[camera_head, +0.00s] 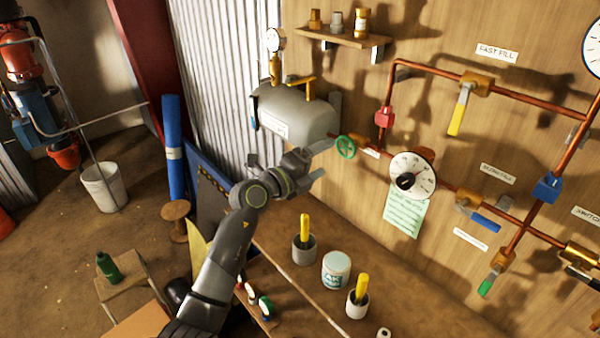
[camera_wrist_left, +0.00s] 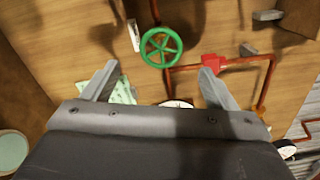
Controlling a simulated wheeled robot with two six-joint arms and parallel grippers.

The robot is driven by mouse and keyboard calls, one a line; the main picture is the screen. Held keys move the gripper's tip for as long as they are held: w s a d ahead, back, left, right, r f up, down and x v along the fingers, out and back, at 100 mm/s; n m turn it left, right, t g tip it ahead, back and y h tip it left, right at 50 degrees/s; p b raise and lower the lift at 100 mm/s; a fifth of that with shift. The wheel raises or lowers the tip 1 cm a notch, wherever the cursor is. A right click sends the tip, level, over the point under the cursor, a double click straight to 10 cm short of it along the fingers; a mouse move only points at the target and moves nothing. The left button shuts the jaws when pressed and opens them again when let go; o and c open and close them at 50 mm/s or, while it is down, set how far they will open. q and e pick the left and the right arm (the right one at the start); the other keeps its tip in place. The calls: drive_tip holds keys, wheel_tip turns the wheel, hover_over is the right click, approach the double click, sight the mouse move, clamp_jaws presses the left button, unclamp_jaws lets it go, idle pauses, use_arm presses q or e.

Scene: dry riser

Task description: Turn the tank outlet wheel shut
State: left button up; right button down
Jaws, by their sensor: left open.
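The tank outlet wheel (camera_head: 346,147) is a small green spoked handwheel on the copper pipe, just right of the grey tank (camera_head: 296,112). In the left wrist view the green wheel (camera_wrist_left: 161,47) lies ahead of the fingertips, between them and a little beyond. My left gripper (camera_head: 325,160) is open and empty, its fingers pointing at the wheel from the left. In the left wrist view the two fingers of the left gripper (camera_wrist_left: 158,78) stand wide apart, and neither appears to touch the wheel. My right gripper is not in view.
A round gauge (camera_head: 412,175) and a green note (camera_head: 406,212) are right of the wheel. A red valve (camera_head: 384,117) sits on the pipe above. Below, the bench holds a white tin (camera_head: 336,269) and pots with yellow-handled tools (camera_head: 304,247). A shelf (camera_head: 345,38) hangs above.

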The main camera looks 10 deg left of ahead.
use_arm(q)
drive_tip(key=shift+b+v, duration=0.4)
drive_tip(key=shift+v, duration=2.55)
